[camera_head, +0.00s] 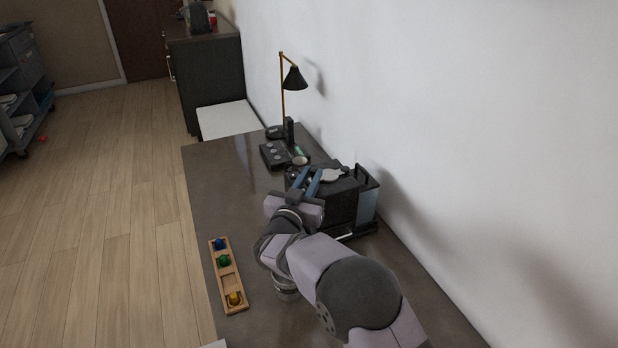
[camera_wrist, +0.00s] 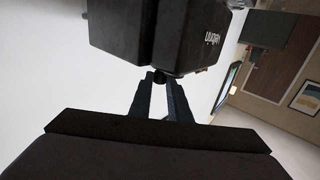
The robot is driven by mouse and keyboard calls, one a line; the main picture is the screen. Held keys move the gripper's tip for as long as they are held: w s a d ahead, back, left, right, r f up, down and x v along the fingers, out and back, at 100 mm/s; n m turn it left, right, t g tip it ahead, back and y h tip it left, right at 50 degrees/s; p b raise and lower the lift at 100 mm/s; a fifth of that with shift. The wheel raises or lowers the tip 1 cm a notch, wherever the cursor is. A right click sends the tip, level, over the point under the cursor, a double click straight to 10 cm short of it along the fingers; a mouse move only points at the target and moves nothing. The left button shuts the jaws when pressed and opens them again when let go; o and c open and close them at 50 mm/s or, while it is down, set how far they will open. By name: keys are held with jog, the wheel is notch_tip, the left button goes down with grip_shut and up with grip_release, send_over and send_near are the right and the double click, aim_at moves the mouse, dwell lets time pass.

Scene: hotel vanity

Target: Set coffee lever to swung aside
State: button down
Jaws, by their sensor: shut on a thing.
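The black coffee machine (camera_head: 343,205) stands on the vanity top against the wall, with a silvery piece on its top and a bluish clear part at its right side. In the wrist view its dark body (camera_wrist: 150,25) fills the top, with upside-down white lettering. My gripper (camera_head: 311,173) reaches the machine's upper left front in the head view. In the wrist view my gripper (camera_wrist: 161,76) is shut on the coffee lever, a small dark piece at the machine's edge, mostly hidden between the fingertips. How far the lever is swung cannot be told.
A wooden tray (camera_head: 226,263) with blue, green and yellow capsules lies at the front left. A dark tray (camera_head: 273,155) with small items and a black lamp (camera_head: 295,79) stand behind the machine. The vanity top (camera_head: 225,190) is clear between the wooden tray and the dark tray.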

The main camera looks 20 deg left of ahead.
jog(key=shift+s+d+r+n+g+y+b, duration=0.1)
jog(key=shift+s+d+n+g+y+b, duration=0.15)
jog(key=shift+d+n+y+b, duration=0.55)
jog(key=shift+s+d+f+n+g+y+b, duration=0.1)
jog(key=shift+s+d+n+g+y+b, duration=0.3)
jog(key=shift+y+b, duration=0.7)
jog(key=shift+s+d+r+n+g+y+b, duration=0.15)
jog(key=shift+d+n+y+b, duration=0.55)
jog(key=shift+y, duration=0.5)
jog(key=c, duration=1.6)
grip_release()
jog(key=shift+d, duration=0.1)
jog(key=shift+c, duration=0.2)
jog(key=shift+s+d, duration=0.1)
jog(key=shift+s, duration=0.3)
jog(key=b, duration=0.1)
send_near(323, 195)
jog(key=w+r, duration=0.1)
jog(key=w+a+r, duration=0.1)
jog(key=r, duration=0.1)
jog(key=shift+w+a+r, duration=0.15)
jog(key=shift+w+r, duration=0.05)
jog(key=shift+r, duration=0.05)
